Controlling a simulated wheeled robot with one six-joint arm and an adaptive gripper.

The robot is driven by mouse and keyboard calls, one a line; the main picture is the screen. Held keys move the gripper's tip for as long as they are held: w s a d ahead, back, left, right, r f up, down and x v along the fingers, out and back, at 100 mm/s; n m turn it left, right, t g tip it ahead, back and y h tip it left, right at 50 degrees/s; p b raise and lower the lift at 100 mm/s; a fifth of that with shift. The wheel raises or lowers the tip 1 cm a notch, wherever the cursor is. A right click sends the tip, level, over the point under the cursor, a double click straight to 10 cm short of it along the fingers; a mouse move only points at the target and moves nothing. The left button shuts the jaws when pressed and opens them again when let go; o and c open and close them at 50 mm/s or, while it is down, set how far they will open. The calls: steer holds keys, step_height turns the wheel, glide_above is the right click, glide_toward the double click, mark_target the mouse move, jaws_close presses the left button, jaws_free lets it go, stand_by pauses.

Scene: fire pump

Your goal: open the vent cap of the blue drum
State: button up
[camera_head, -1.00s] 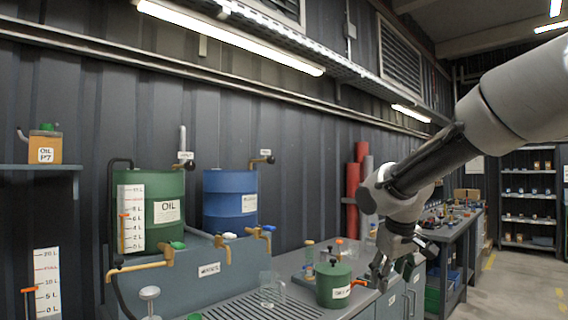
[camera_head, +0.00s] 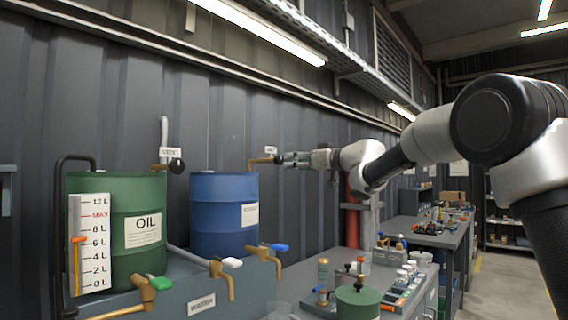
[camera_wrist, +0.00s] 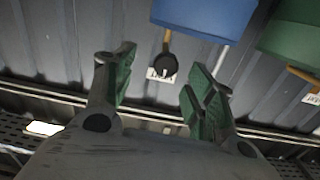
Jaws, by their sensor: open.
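The blue drum (camera_head: 222,215) stands behind the grey bench unit. A brass vent pipe (camera_head: 260,160) runs right from its top and ends in a black vent cap (camera_head: 277,160). My gripper (camera_head: 286,159) is level with the cap, just to its right, pointing left. The jaws hold nothing. How far the cap lies beyond the fingertips is hard to tell.
A green oil drum (camera_head: 140,228) with a level gauge (camera_head: 92,243) stands left of the blue one; its own vent cap (camera_head: 177,166) is near. A small label (camera_head: 271,150) is behind the cap. Brass taps (camera_head: 222,278) and a green canister (camera_head: 357,303) are below.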

mark_target(281, 161)
steer(key=shift+m+y, duration=0.3)
steer(key=x, duration=0.7)
steer(key=shift+s+a+r, duration=0.2)
steer(key=shift+a, duration=0.35)
steer(key=shift+c, duration=0.3)
steer(key=c, duration=1)
